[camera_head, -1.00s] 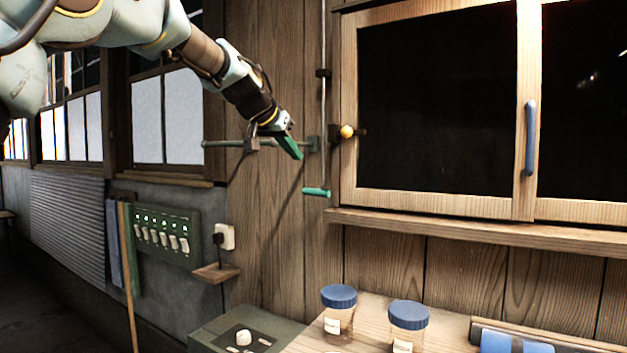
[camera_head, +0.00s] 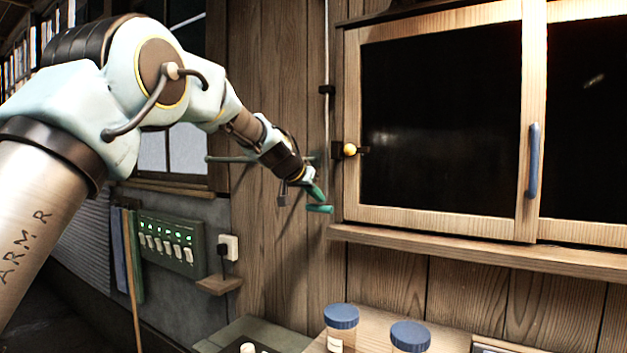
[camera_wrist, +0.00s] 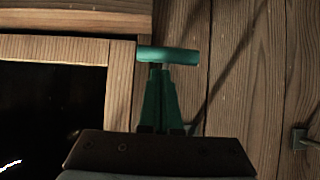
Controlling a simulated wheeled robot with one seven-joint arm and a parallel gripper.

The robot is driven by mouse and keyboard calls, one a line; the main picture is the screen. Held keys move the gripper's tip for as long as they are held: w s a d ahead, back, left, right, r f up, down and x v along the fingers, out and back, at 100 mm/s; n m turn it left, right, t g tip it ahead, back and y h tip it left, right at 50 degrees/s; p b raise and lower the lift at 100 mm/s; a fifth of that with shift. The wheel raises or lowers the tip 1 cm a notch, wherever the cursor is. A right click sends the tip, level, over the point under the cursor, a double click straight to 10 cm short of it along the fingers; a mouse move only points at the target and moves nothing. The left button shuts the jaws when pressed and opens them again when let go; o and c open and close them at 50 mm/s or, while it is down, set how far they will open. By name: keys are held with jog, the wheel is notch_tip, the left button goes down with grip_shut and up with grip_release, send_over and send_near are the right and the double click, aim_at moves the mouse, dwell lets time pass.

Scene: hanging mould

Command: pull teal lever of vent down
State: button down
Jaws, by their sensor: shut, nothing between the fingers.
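The teal lever (camera_head: 319,209) is a short horizontal bar at the bottom of a thin vertical rod (camera_head: 327,120) on the plank wall, just left of the cabinet. It also shows in the wrist view (camera_wrist: 168,55), crossing just past my fingertips. My gripper (camera_head: 316,197) has green fingers and is shut with nothing between them. Its fingertips are right at the lever, over the middle of the bar in the wrist view (camera_wrist: 160,72). I cannot tell whether they touch it. The vent itself is not clearly seen.
A cabinet with dark panes (camera_head: 440,120), a yellow knob (camera_head: 349,150) and a blue handle (camera_head: 533,160) stands right of the lever. A horizontal wall rail (camera_head: 228,159) runs behind my arm. Blue-lidded jars (camera_head: 341,318) stand below. A switch panel (camera_head: 170,240) is at lower left.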

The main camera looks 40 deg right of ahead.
jog(key=shift+f, duration=0.35)
jog(key=shift+f, duration=0.1)
notch_tip(320, 180, down, 4)
jog(key=b, duration=0.4)
jog(key=shift+f+b, duration=0.25)
jog(key=shift+b, duration=0.05)
jog(key=r, duration=0.1)
jog(key=r+p, duration=0.1)
jog(key=r, duration=0.1)
jog(key=r+p, duration=0.1)
jog(key=shift+a+r, duration=0.2)
jog(key=shift+a, duration=0.15)
jog(key=b+v, duration=0.3)
jog(key=v, duration=0.7)
jog(key=shift+b, duration=0.35)
jog(key=shift+a, duration=0.1)
